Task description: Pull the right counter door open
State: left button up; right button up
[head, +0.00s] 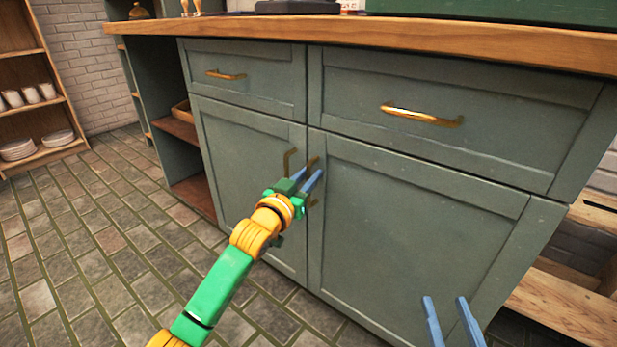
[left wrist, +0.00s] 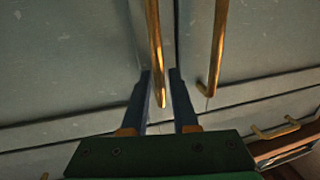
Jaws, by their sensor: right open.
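The right counter door (head: 420,210) is grey-green and closed flush with the cabinet front. Its upright brass handle (head: 313,163) is near the door's left edge, partly hidden by my left gripper. My left gripper (head: 308,176) is at this handle, its two blue fingers apart. In the left wrist view the right door's handle (left wrist: 155,40) runs down to between the open fingers (left wrist: 160,72), with gaps visible; I cannot tell if either finger touches it. My right gripper (head: 446,299) is open and empty, low in front of the right door.
The left door (head: 235,170) is closed, with its own brass handle (head: 289,160) close beside my left gripper. Two closed drawers (head: 440,95) sit above, under a wooden countertop (head: 400,33). Open shelves (head: 190,130) are at the left. The brick floor (head: 80,240) at left is clear.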

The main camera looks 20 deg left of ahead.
pick_arm(q)
jog(key=shift+c, duration=0.3)
grip_shut()
dwell(1.1)
